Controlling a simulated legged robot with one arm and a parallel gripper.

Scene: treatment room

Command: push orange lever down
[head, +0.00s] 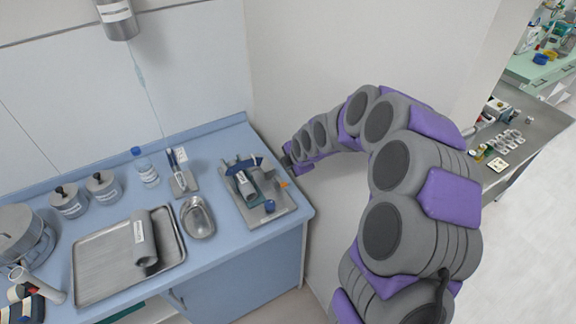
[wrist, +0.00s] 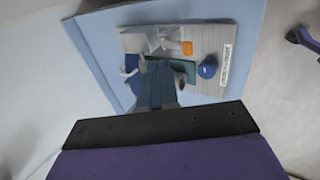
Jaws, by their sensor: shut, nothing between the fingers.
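The orange lever (head: 283,185) is a small bright tab near the right side of a metal base plate (head: 255,218) on the blue counter. It also shows in the wrist view (wrist: 187,48), to the upper right of my gripper (wrist: 157,66). My gripper is shut and empty, above the plate, and looks apart from the lever. Its fingers partly hide the teal block and nearby parts. A blue ball (wrist: 207,68) sits beside the lever, toward the labelled edge. In the head view my arm comes in from the right, and the fingertips are hard to make out.
On the counter left of the plate are a steel bowl (head: 198,216), a large metal tray (head: 90,283) with a grey roll on it, a bottle (head: 147,172) and lidded jars (head: 103,187). The wall stands close behind. Open floor (head: 530,240) lies to the right.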

